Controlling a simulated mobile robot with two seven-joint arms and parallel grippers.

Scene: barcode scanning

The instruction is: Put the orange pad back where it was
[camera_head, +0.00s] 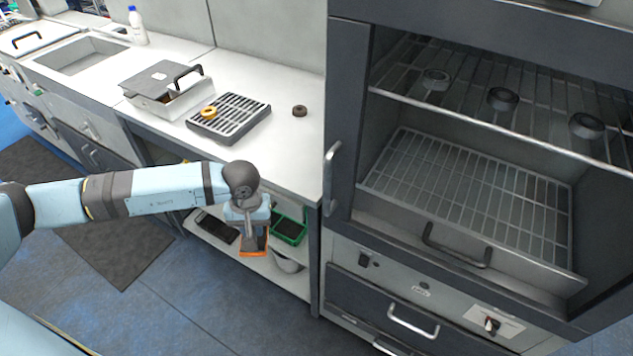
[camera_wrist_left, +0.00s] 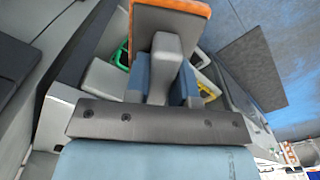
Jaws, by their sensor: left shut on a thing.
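The orange pad (camera_head: 252,254) hangs at the tip of my left gripper (camera_head: 254,232), in front of the open lower shelf under the counter. In the left wrist view the pad (camera_wrist_left: 170,17) shows a dark brown face with an orange edge, at the top of the picture. My left gripper (camera_wrist_left: 166,65) is shut on it. The gripper hides part of the pad and part of the shelf behind. My right gripper is not in view.
On the counter stand a black grate (camera_head: 240,118) and a lidded metal box (camera_head: 165,90). An open oven (camera_head: 470,190) is at right.

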